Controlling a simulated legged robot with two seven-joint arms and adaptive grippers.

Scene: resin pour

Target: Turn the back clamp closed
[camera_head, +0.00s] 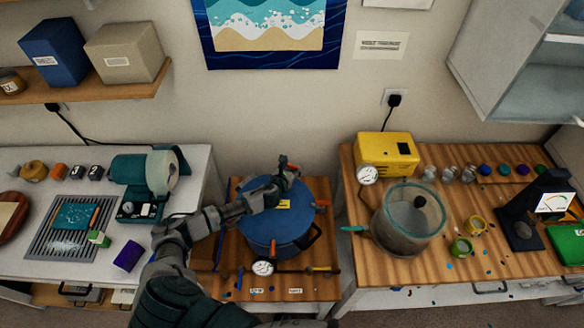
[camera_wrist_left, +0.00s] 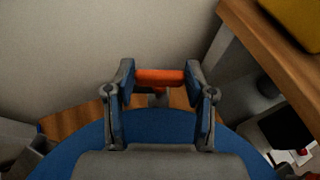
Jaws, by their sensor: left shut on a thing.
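A blue pot with a blue lid (camera_head: 270,231) stands on the wooden middle table. Its back clamp has an orange handle (camera_wrist_left: 161,77), which lies level between the fingers of my left gripper (camera_wrist_left: 161,82) in the left wrist view. In the head view my left gripper (camera_head: 287,166) reaches across the lid to the pot's back edge and is shut on the handle. A second orange clamp handle (camera_head: 322,203) shows at the pot's right side. The base of the back clamp is partly hidden by the gripper. My right gripper is not in view.
A gauge (camera_head: 263,267) sits in front of the pot. A clear chamber with a teal rim (camera_head: 409,220) stands on the right bench near a yellow pump (camera_head: 388,153). A teal machine (camera_head: 143,172) stands on the left bench. The wall is close behind the pot.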

